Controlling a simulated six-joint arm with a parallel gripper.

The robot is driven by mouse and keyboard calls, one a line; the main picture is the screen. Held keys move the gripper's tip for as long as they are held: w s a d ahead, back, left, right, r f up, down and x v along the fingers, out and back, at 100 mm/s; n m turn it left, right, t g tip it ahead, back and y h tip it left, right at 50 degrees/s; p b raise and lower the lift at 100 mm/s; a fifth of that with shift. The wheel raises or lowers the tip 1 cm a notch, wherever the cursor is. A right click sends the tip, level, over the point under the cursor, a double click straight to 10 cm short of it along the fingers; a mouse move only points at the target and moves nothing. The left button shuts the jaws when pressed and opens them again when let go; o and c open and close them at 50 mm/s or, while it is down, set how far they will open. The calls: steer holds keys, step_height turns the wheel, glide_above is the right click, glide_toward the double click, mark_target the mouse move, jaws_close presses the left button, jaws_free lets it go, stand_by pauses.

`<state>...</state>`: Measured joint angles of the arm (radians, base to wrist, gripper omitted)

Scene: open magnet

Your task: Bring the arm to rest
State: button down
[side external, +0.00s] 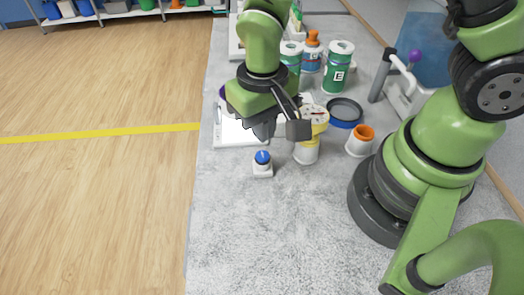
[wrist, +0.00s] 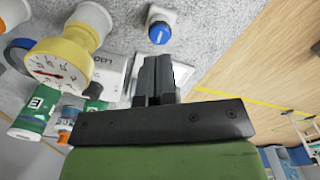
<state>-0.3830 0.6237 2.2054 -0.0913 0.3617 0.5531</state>
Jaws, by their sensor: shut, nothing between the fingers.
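My gripper (wrist: 153,82) is shut with nothing between its fingers. In the side view my gripper (side external: 283,128) hangs above the bench, near the yellow-topped timer with a dial (side external: 315,118) and a small white block with a blue button (side external: 263,160). In the wrist view the timer (wrist: 60,62) lies to the left of the fingers and the blue button (wrist: 159,33) lies just beyond the tips. My gripper and wrist hide part of the white board behind them.
A dark blue-rimmed dish (side external: 345,112) and a white cup with an orange rim (side external: 360,140) stand right of the timer. Green-and-white canisters (side external: 338,68) and an orange-capped bottle (side external: 311,55) stand behind. The front of the grey bench (side external: 270,235) is clear.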

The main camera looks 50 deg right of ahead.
steer(key=shift+r, duration=0.95)
steer(key=shift+r, duration=0.15)
steer(key=s+d+r+t+y, duration=0.1)
steer(key=s+d+r+t, duration=0.2)
steer(key=r, duration=0.6)
steer(key=s+d+r+m+t+y, duration=0.1)
steer(key=s+d+r+t, duration=0.3)
steer(key=r, duration=0.6)
steer(key=shift+s+r, duration=0.25)
steer(key=shift+s, duration=0.95)
